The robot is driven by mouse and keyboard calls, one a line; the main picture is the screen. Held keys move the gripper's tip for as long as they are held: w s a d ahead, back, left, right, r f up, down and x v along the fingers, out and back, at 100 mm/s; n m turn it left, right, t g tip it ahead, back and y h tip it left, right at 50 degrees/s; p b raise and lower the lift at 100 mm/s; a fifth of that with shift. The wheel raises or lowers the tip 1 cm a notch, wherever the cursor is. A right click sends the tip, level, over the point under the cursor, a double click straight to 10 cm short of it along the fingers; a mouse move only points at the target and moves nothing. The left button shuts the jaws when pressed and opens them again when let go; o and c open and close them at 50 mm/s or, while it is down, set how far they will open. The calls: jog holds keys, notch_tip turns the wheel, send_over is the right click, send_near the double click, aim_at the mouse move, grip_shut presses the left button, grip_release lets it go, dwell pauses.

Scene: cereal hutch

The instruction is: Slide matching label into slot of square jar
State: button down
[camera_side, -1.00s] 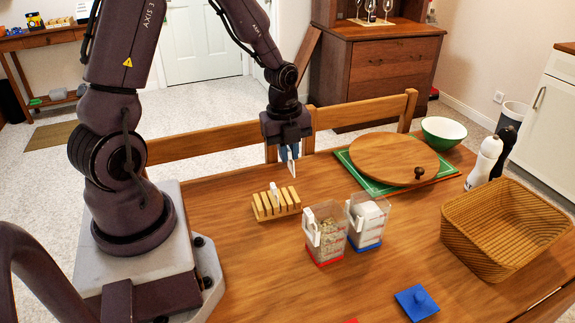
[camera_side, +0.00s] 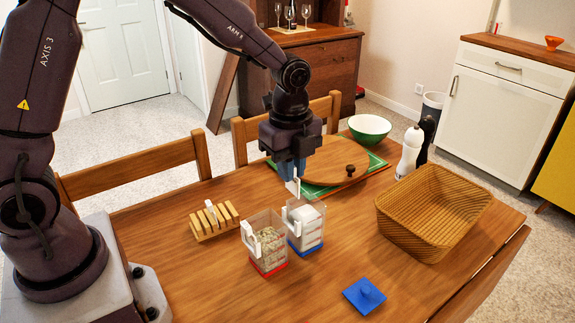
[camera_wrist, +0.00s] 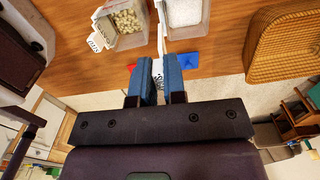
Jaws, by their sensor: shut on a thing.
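My gripper (camera_side: 292,178) has blue fingers shut on a white label (camera_side: 295,187), which hangs upright from them. In the wrist view the label (camera_wrist: 158,76) carries dark lettering that I cannot fully read. It is close above the square jar with the blue base (camera_side: 304,226), which holds white contents (camera_wrist: 184,12). I cannot tell whether the label touches the white holder (camera_side: 291,224) on that jar. The square jar with the red base (camera_side: 266,245) stands beside it, with beige contents (camera_wrist: 127,21) and a white label (camera_wrist: 97,40) on its side.
A wooden slotted rack (camera_side: 215,221) with a white piece in it is left of the jars. A blue lid (camera_side: 364,295) lies in front. A wicker basket (camera_side: 433,211) stands right, and a round wooden board (camera_side: 322,161) lies behind. Table between jars and basket is clear.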

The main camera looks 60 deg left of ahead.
aim_at(290, 189)
jog(key=shift+f, duration=2.45)
jog(key=shift+f, duration=1.6)
dwell(0.9)
jog(key=c, duration=0.8)
grip_release()
jog(key=shift+r, duration=0.1)
jog(key=shift+r, duration=2.9)
